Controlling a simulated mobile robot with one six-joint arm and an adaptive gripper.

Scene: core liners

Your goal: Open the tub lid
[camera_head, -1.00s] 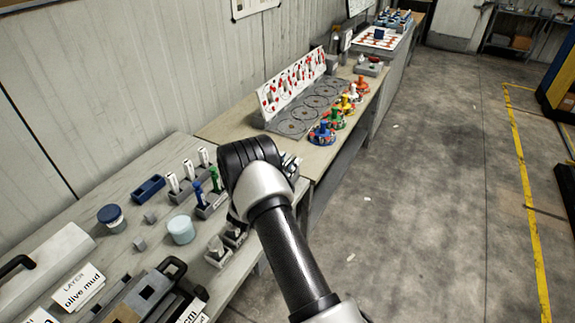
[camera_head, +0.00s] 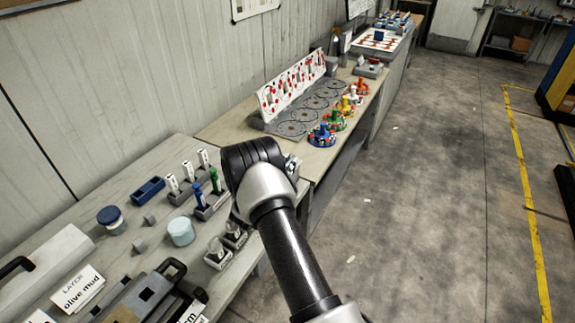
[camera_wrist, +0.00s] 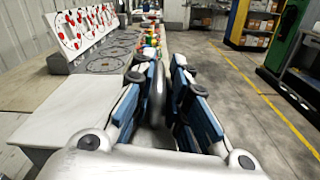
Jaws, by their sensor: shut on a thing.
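A squat tub with a dark blue lid (camera_head: 109,214) stands on the near bench in the head view. A pale blue round tub (camera_head: 181,231) stands to its right; I cannot tell whether its top is a lid. In the wrist view my gripper (camera_wrist: 158,68) has its two blue-padded fingers closed on a dark, rounded, upright thing (camera_wrist: 157,92) seen edge-on. I cannot tell what this thing is. In the head view my own wrist hides the gripper, to the right of both tubs. The wrist view shows neither tub.
Grey holders with white, blue and green pegs (camera_head: 209,191) stand near my wrist. A blue tray (camera_head: 148,189) and small grey blocks lie near the tubs. A label card (camera_head: 79,289) and grey cases fill the front. Farther benches hold coloured pieces.

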